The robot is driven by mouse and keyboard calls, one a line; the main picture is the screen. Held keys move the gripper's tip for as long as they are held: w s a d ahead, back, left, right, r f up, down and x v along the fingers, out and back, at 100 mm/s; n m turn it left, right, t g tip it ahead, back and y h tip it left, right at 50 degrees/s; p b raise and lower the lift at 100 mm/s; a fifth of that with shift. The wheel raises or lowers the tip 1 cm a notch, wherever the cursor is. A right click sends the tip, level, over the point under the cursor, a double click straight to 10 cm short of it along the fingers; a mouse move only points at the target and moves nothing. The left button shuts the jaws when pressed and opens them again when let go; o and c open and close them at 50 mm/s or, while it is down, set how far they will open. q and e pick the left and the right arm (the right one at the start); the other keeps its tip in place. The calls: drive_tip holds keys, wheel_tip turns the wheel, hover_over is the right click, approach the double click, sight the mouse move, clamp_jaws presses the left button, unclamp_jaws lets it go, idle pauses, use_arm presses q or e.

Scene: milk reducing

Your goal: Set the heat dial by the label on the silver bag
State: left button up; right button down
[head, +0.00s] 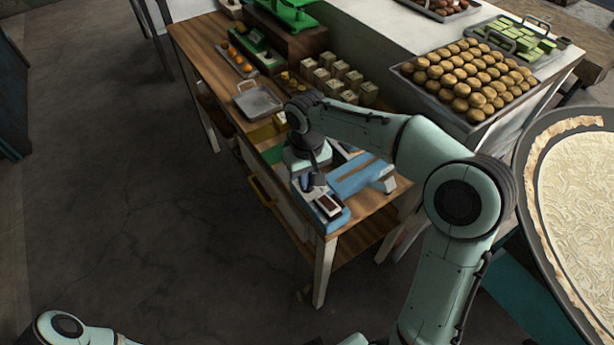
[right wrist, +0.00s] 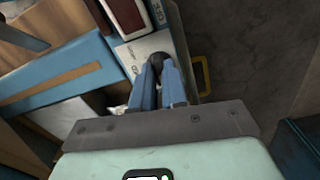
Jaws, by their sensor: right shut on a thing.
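My right gripper (head: 309,184) reaches down to the near end of a blue machine (head: 352,178) on the wooden table. In the right wrist view, its two blue fingers (right wrist: 158,82) are shut on a round black dial (right wrist: 156,60). The dial sits on a pale panel (right wrist: 150,47) with small printed marks, too small to read. A dark red display or switch window (right wrist: 158,12) lies beside the panel. A small, crumpled pale patch (right wrist: 118,110) shows left of the fingers; I cannot tell whether it is the silver bag. No bag label is readable. My left gripper is out of view.
A metal tray (head: 257,103), several pale cartons (head: 330,78) and a green scale (head: 290,12) stand farther back on the table. A tray of round brown pieces (head: 404,72) lies on the white counter. A large pan (head: 535,170) is at right. The floor at left is clear.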

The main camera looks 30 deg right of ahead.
drive_tip(key=m, duration=0.4)
drive_tip(key=shift+m, duration=0.3)
drive_tip(key=m, duration=0.3)
drive_tip(key=shift+m, duration=0.3)
drive_tip(key=m, duration=0.4)
drive_tip(key=shift+m, duration=2.1)
drive_tip(key=c, duration=1.2)
unclamp_jaws()
drive_tip(key=shift+o, duration=0.2)
